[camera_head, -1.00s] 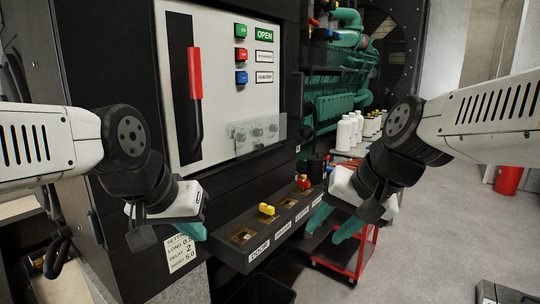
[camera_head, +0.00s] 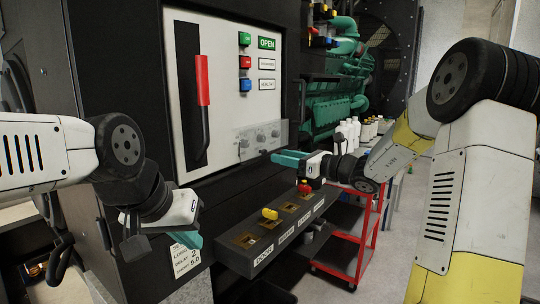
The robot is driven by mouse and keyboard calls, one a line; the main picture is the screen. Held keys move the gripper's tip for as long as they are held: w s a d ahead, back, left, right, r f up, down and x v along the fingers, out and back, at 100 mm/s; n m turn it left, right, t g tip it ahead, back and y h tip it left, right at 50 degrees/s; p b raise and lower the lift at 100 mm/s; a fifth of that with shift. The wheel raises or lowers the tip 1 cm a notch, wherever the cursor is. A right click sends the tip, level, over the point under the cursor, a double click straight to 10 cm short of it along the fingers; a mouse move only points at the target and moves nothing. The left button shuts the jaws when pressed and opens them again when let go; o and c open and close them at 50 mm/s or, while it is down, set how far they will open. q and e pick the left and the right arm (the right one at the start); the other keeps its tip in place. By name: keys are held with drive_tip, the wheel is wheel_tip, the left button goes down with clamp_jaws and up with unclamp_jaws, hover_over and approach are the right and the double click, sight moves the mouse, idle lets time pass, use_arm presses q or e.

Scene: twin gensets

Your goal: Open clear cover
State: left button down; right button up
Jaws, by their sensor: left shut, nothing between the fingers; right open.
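The clear cover (camera_head: 250,141) is a see-through panel over a row of grey knobs, low on the white panel face of the black cabinet. It appears closed flat over the knobs. My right gripper (camera_head: 277,157), with teal fingers, points left at the cover's lower right edge. Its jaws are open, seen side-on; whether it touches the cover I cannot tell. My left gripper (camera_head: 190,241) is shut and empty, low at the left in front of the cabinet, by a white settings label (camera_head: 186,258).
A red-handled lever (camera_head: 203,82) and coloured buttons (camera_head: 245,62) sit above the cover. A ledge with slots, a yellow knob (camera_head: 270,213) and a red knob (camera_head: 304,187) juts out below. A red cart (camera_head: 338,272) with white bottles (camera_head: 347,131) stands at right.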

sight(266, 153)
drive_tip(key=x, duration=0.5)
drive_tip(key=shift+w+a, duration=0.1)
drive_tip(key=shift+a, duration=0.05)
clamp_jaws()
idle(1.3)
